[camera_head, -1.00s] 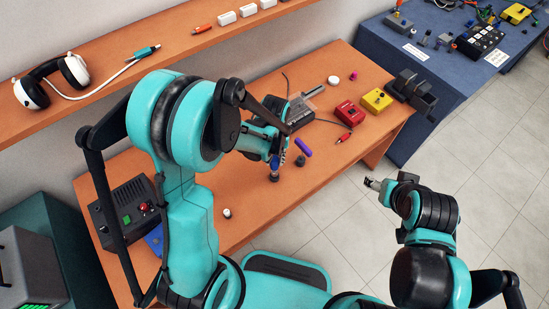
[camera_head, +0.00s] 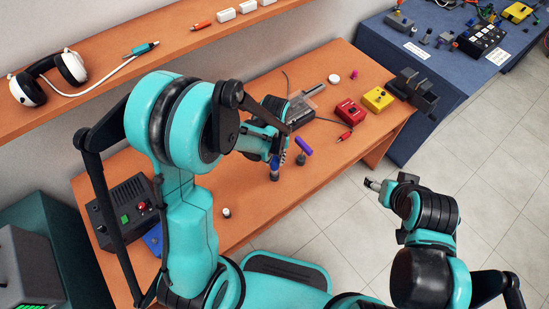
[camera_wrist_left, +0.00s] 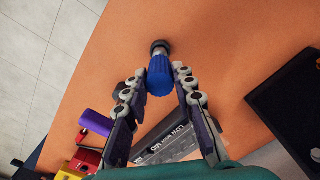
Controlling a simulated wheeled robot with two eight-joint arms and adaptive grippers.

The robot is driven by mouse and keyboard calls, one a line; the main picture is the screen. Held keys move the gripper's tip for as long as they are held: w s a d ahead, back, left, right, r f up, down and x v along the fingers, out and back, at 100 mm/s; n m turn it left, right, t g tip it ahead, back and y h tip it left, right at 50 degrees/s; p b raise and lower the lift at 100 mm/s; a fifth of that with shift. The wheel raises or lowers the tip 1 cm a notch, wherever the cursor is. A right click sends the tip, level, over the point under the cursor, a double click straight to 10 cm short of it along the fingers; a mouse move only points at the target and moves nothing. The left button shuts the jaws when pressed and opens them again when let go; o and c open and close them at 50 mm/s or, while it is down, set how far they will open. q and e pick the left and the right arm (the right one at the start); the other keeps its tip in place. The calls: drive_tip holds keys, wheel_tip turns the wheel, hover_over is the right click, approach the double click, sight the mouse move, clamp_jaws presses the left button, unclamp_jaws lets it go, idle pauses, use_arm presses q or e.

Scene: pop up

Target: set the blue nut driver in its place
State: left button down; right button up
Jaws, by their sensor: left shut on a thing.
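The blue nut driver (camera_head: 275,161) stands about upright near the middle of the orange table. My left gripper (camera_head: 279,157) is shut on its blue handle, coming from above. In the left wrist view the ribbed blue handle (camera_wrist_left: 160,76) sits between the two fingers of my left gripper (camera_wrist_left: 158,84). A dark round stand (camera_head: 274,177) shows at the driver's lower end. I cannot tell whether the driver is fully seated in it. My right gripper (camera_head: 373,184) is over the floor, away from the table, too small to read.
A purple-handled driver (camera_head: 304,145) leans in a stand just right of the left gripper. Behind are a grey device (camera_head: 301,112), a red box (camera_head: 350,112) and a yellow box (camera_head: 378,99). A control box (camera_head: 125,212) is at left. The table front is mostly clear.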

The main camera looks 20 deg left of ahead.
use_arm(q)
drive_tip(key=shift+f+b, duration=0.95)
drive_tip(key=shift+f, duration=0.1)
drive_tip(key=c, duration=1.2)
unclamp_jaws()
drive_tip(key=shift+o, duration=0.2)
drive_tip(key=shift+r, duration=0.15)
wheel_tip(320, 180, up, 12)
drive_tip(key=shift+f, duration=0.1)
drive_tip(key=s+a+r+m+t, duration=0.1)
drive_tip(key=s+a+r+t, duration=0.1)
drive_tip(key=s, duration=0.3)
drive_tip(key=s+a+r+m+t, duration=0.1)
drive_tip(key=s+a+r+t, duration=0.1)
drive_tip(key=s+r+t, duration=0.2)
drive_tip(key=shift+s+a+m+t, duration=0.35)
drive_tip(key=shift+s+t, duration=0.15)
drive_tip(key=shift+s, duration=0.1)
